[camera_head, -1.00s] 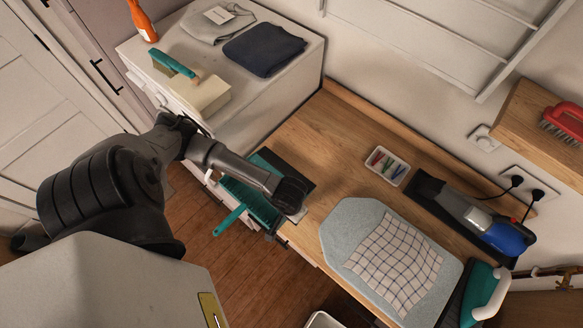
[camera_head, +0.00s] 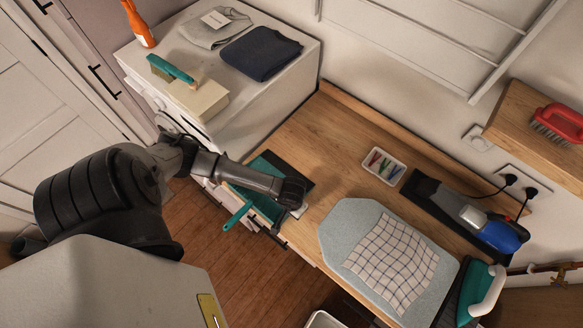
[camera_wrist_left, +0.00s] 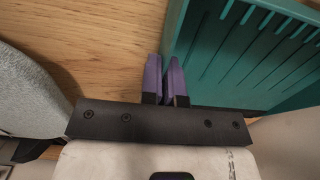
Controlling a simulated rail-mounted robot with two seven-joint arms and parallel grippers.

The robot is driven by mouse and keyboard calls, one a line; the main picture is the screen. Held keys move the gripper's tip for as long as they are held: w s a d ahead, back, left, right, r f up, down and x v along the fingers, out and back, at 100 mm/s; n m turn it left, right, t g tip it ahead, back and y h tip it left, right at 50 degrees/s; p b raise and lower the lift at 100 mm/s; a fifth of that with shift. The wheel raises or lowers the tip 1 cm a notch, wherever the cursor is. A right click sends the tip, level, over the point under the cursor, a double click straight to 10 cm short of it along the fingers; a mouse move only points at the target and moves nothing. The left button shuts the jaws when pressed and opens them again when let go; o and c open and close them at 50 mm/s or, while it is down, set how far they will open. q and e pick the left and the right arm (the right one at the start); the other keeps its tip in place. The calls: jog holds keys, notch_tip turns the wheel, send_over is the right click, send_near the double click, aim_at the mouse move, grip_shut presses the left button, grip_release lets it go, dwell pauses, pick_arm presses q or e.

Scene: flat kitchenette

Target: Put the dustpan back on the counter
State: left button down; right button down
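The teal dustpan (camera_head: 264,207) is at the near left edge of the wooden counter (camera_head: 318,137), partly behind my left arm. Its handle (camera_head: 236,216) sticks out past the edge, over the floor. Whether its pan touches the counter is hard to tell. My left gripper (camera_head: 296,208) is at the pan's right side. In the left wrist view its purple fingers (camera_wrist_left: 164,80) are close together, pinching the rim of the dustpan (camera_wrist_left: 245,50). My right gripper is out of view.
A tray of coloured clips (camera_head: 384,165) and a grey ironing pad with a checked cloth (camera_head: 393,262) are further right. A white cabinet (camera_head: 270,100) with folded clothes and a teal brush (camera_head: 170,69) stands behind. Bare counter lies between mat and tray.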

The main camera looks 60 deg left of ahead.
pick_arm(q)
jog(key=shift+f, duration=0.1)
jog(key=c, duration=1.8)
grip_release()
jog(key=o, duration=0.4)
jog(key=shift+o, duration=0.2)
